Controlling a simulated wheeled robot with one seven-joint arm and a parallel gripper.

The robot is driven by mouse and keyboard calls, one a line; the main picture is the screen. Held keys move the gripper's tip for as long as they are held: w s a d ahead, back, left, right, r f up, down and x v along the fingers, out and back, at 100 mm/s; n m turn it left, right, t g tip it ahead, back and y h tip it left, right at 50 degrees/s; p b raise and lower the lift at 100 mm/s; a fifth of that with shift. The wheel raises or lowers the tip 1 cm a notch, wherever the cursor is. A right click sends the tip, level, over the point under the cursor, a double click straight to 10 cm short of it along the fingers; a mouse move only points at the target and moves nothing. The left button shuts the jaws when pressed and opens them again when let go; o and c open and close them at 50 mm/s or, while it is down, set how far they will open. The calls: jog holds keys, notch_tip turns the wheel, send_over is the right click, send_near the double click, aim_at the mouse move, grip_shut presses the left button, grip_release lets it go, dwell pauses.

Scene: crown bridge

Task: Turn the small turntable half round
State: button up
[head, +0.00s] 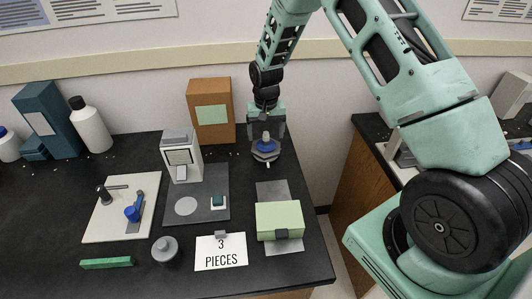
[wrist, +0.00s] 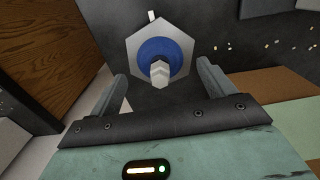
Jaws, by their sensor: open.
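The small turntable (head: 266,155) stands near the back right edge of the black bench. It has a light grey hexagonal plate (wrist: 137,35), a blue disc (wrist: 150,45) on it and a pale faceted knob (wrist: 160,72) in the middle. A small white tab (wrist: 151,16) sticks out beyond the plate, at the top in the wrist view. My gripper (head: 266,132) points down over the turntable. In the wrist view my gripper (wrist: 162,74) is open, one finger on each side of the knob, with gaps visible. Whether the fingertips reach down to knob height is unclear.
An orange-brown box (head: 211,112) stands left of the turntable against the wall. A green box (head: 279,220) sits in front, on a grey plate. A white device (head: 181,156) is further left. The bench's right edge is close, with a gap before another cabinet (head: 362,165).

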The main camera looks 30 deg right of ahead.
jog(key=shift+c, duration=0.3)
jog(key=c, duration=1.5)
jog(key=n, duration=0.3)
jog(key=shift+n, duration=0.3)
jog(key=shift+n+p, duration=0.3)
jog(key=shift+n, duration=1.4)
